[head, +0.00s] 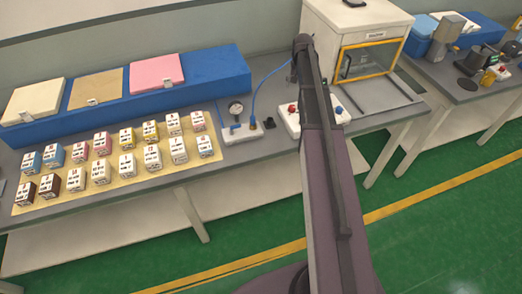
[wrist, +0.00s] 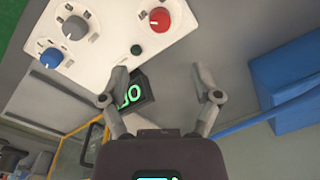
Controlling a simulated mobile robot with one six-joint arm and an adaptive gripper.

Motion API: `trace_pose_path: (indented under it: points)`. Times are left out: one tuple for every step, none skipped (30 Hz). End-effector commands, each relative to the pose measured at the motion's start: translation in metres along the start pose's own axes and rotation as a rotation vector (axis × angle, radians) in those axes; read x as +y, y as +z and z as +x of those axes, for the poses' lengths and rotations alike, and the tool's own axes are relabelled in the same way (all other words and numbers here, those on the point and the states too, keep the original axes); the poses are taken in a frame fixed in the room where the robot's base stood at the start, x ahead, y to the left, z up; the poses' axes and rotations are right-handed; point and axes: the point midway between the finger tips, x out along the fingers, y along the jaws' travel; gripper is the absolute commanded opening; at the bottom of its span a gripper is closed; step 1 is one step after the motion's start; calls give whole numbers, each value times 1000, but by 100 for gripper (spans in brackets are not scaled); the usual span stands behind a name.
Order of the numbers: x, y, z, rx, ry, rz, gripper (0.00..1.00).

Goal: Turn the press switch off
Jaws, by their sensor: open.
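A white control panel (head: 291,123) stands on the bench in front of the white press box (head: 338,22). In the wrist view the panel (wrist: 105,42) carries a red knob (wrist: 158,19), a grey knob (wrist: 75,27), a blue knob (wrist: 51,57) and a small dark green button (wrist: 136,50). I cannot tell which control is the press switch. A dark block with a lit green display (wrist: 130,97) is beside the panel, partly behind my left finger. My gripper (wrist: 158,97) is open and empty, apart from the knobs. In the head view my arm hides it.
The press box has a yellow-framed front door (head: 372,58). Several small boxes stand on a beige mat (head: 130,198). A blue block (wrist: 290,85) lies right in the wrist view.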

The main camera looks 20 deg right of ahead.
Motion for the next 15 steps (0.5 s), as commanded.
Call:
trace_pose_path:
  points:
    - [0, 0, -8, 0, 0, 0, 81]
    - [0, 0, -10, 0, 0, 0, 81]
    - [0, 0, -12, 0, 0, 0, 81]
    - [0, 0, -14, 0, 0, 0, 81]
    - [0, 0, -16, 0, 0, 0, 81]
    - [0, 0, -18, 0, 0, 0, 81]
    - [0, 0, -20, 0, 0, 0, 81]
    - [0, 0, -22, 0, 0, 0, 81]
    - [0, 1, -22, 0, 0, -2, 81]
    - [-2, 6, -16, 0, 0, -8, 81]
    - [-3, 10, -14, 0, 1, -12, 81]
    - [-5, 14, -13, -1, 1, -19, 81]
    - [-6, 17, -11, -1, 2, -23, 81]
    - [-8, 20, -10, -1, 2, -28, 81]
    - [-9, 24, -8, -1, 3, -35, 81]
